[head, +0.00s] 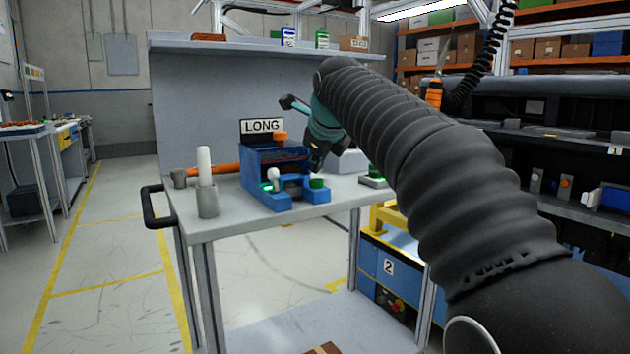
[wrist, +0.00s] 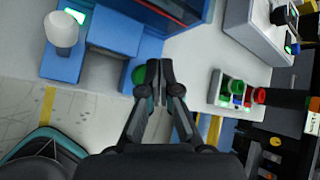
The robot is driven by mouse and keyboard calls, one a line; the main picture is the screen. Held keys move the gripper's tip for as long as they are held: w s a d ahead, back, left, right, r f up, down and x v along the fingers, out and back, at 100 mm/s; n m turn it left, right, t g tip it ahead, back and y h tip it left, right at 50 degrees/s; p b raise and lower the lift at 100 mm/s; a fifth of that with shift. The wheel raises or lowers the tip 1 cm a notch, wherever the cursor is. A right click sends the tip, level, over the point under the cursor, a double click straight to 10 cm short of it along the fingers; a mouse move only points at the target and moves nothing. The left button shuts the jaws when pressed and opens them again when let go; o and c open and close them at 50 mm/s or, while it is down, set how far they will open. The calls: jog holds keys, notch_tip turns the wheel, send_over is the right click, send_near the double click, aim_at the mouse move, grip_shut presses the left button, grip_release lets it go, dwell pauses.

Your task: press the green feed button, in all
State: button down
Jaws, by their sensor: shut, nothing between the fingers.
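A blue machine (head: 262,157) stands on the grey workbench under a sign reading LONG. A green round button (head: 316,183) sits on the blue block at its front right, and the same button shows in the wrist view (wrist: 139,75). My gripper (wrist: 159,68) is shut and empty. In the wrist view its fingertips lie just right of the green button and cover part of it; I cannot tell if they touch it. In the head view my gripper points down beside the button.
A white knob (wrist: 62,29) stands on the block's other side near a lit green patch. A control box with green and red buttons (wrist: 236,88) lies to the right. A white cylinder in a grey holder (head: 205,180) and an orange-handled tool (head: 212,170) are on the bench's left.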

aim_at(317, 181)
jog(key=shift+f, duration=0.1)
jog(key=shift+w+f, duration=0.1)
jog(key=shift+f, duration=0.25)
jog(key=shift+f+b, duration=0.5)
dwell(1.0)
jog(key=shift+r, duration=0.15)
jog(key=shift+r+p, duration=0.8)
jog(key=shift+p, duration=0.2)
notch_tip(317, 181, up, 5)
jog(key=p, duration=0.5)
jog(key=shift+d, duration=0.1)
